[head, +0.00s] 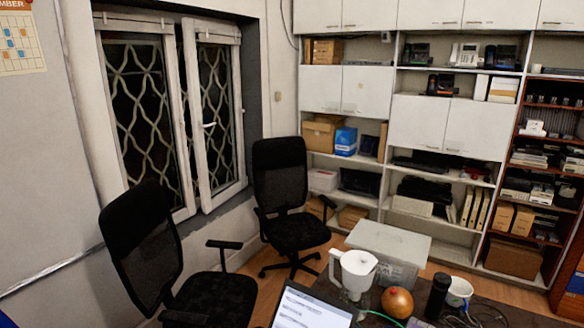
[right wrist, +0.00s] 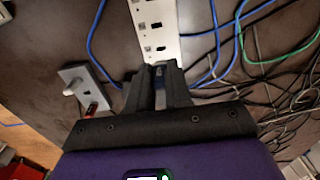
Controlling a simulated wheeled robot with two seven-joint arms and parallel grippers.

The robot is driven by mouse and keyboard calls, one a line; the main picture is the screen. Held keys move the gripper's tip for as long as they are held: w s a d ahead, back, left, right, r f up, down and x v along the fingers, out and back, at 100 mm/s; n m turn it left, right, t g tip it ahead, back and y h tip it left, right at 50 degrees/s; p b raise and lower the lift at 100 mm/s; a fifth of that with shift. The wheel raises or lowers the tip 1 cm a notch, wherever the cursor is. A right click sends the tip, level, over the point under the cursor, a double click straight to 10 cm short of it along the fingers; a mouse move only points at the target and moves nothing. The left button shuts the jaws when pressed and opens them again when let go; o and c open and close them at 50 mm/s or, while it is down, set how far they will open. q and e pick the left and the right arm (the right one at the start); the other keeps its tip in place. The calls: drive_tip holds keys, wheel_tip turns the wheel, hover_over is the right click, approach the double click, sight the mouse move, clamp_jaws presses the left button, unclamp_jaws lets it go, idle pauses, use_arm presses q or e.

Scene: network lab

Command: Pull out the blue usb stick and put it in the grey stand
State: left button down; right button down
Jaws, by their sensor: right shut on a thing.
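In the right wrist view my right gripper (right wrist: 158,80) is shut at the near end of a white strip with a row of ports (right wrist: 157,28). A small bluish piece, the blue usb stick (right wrist: 160,71), shows between its fingertips, mostly hidden by them. I cannot tell whether the stick is still in a port. The grey stand (right wrist: 84,76) lies to the left of the fingers, apart from them. A whitish stick and a red stick (right wrist: 93,109) are at it. My left gripper is in neither view.
Blue cables (right wrist: 95,45) run on both sides of the strip, with black cables and a green cable (right wrist: 286,58) at the right. In the head view the table holds a laptop (head: 308,310), white jug (head: 354,272), round reddish fruit (head: 397,302), black cylinder (head: 437,295) and mug (head: 459,291).

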drive_tip(key=shift+r, duration=0.4)
drive_tip(key=shift+r+p, duration=1.25)
drive_tip(key=shift+r, duration=0.75)
